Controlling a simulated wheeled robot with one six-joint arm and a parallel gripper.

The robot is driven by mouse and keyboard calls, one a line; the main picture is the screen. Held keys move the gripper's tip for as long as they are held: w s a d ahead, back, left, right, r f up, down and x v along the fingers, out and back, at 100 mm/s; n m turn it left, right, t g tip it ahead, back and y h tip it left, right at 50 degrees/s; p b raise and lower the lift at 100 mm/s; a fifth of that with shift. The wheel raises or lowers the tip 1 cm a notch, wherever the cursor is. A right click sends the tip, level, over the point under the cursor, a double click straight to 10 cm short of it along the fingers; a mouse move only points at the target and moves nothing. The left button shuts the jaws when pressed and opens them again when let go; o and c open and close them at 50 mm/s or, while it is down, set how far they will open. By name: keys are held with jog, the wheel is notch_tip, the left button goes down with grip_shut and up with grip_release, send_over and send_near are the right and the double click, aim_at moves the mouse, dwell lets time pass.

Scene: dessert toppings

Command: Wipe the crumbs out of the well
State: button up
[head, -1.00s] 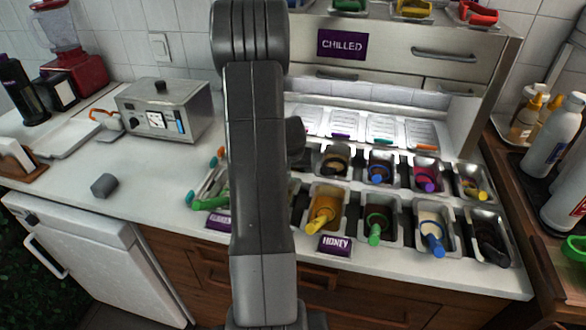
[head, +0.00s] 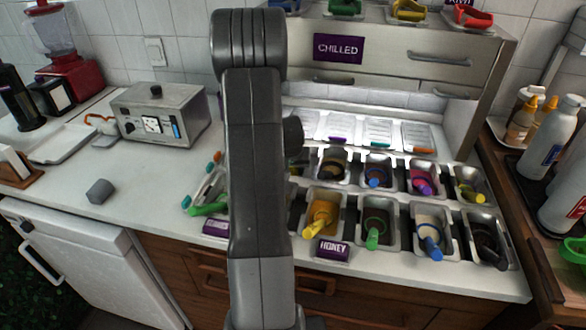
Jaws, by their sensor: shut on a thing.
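Two rows of metal wells are set in the counter right of my arm. The front row has a well with amber topping and a yellow-handled tool (head: 318,222), one with a green-handled tool (head: 373,235), one with pale topping and a blue-handled tool (head: 430,240), and a dark well (head: 488,240) at the right end. The back row holds several more wells with coloured tools. I cannot make out crumbs in any well. My arm stands upright across the middle and covers part of the counter and wells. My gripper and whatever it holds are hidden.
A purple HONEY label (head: 331,250) stands at the front edge. Green-handled tongs (head: 208,209) lie left of my arm. A grey block (head: 100,191) sits on open counter, with a metal appliance (head: 160,117) behind it. Bottles (head: 551,140) crowd the right side.

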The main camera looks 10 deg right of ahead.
jog(key=shift+s+a+b, duration=0.2)
jog(key=shift+s+b, duration=0.05)
jog(key=shift+s, duration=0.3)
jog(key=shift+s+a+b, duration=0.2)
jog(key=shift+s, duration=0.35)
jog(key=shift+w+r, duration=0.1)
jog(key=shift+w, duration=0.95)
notch_tip(320, 180, up, 13)
jog(key=p, duration=0.8)
